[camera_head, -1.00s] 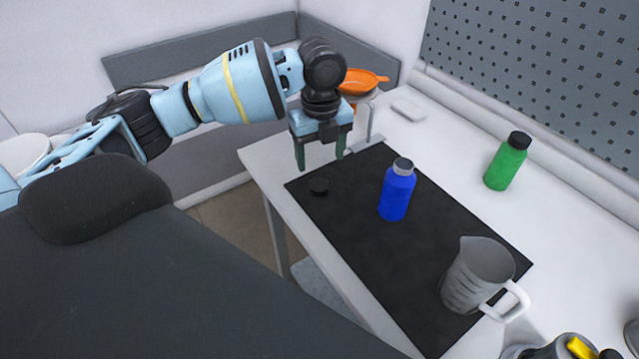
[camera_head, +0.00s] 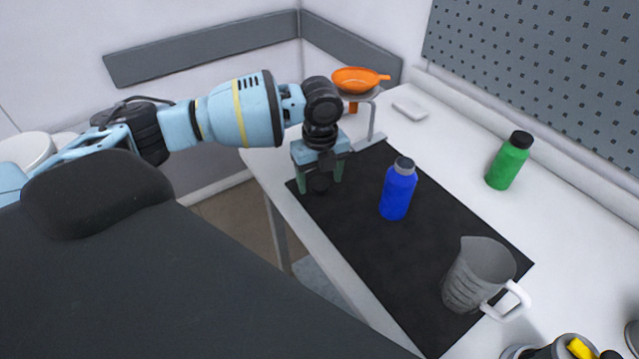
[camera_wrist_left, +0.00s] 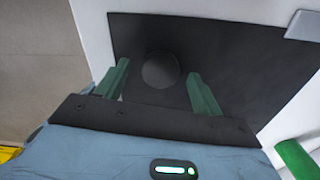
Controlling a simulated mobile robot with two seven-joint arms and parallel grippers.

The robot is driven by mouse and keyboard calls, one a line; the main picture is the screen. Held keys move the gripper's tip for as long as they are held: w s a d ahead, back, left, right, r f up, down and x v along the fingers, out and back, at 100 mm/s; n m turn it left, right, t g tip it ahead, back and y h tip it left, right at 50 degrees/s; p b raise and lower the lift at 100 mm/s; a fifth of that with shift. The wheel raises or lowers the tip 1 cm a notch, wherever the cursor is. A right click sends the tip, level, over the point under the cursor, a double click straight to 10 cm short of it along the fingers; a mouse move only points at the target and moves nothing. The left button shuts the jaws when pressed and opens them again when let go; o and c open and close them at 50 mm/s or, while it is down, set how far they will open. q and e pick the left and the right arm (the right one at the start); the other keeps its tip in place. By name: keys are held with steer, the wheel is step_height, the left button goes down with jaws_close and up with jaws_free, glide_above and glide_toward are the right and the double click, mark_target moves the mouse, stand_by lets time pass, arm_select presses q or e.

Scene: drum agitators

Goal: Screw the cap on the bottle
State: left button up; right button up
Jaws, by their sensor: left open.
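The black cap (camera_head: 320,183) lies on the black mat (camera_head: 384,262) near its far left corner. It also shows in the left wrist view (camera_wrist_left: 160,70) as a dark disc between the fingers. My left gripper (camera_head: 320,185) is open, pointing down over the cap, with one green finger on each side. I see gaps between the fingers and the cap in the left wrist view. The blue bottle (camera_head: 397,192) stands upright on the mat, right of the gripper, with a grey neck on top. My right gripper is not in view.
A grey measuring jug (camera_head: 478,275) stands at the mat's near right end. A green bottle with a black top (camera_head: 507,163) stands on the white table (camera_head: 560,235) at the right. An orange funnel (camera_head: 357,79) sits on a stand behind the gripper.

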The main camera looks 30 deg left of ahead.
mark_target(319, 184)
arm_select(q)
steer(key=shift+f, duration=0.25)
steer(key=c, duration=1)
steer(key=shift+r, duration=0.15)
steer(key=shift+c, duration=0.2)
steer(key=shift+r, duration=0.6)
step_height(319, 184, up, 2)
steer(key=shift+r, duration=0.15)
steer(key=s+a, duration=0.3)
steer(key=s, duration=0.4)
steer(key=s+a+r, duration=0.1)
steer(key=s+a, duration=0.1)
steer(key=s, duration=0.6)
steer(key=shift+a+p, duration=0.3)
steer(key=shift+a, duration=0.1)
steer(key=shift+r, duration=0.1)
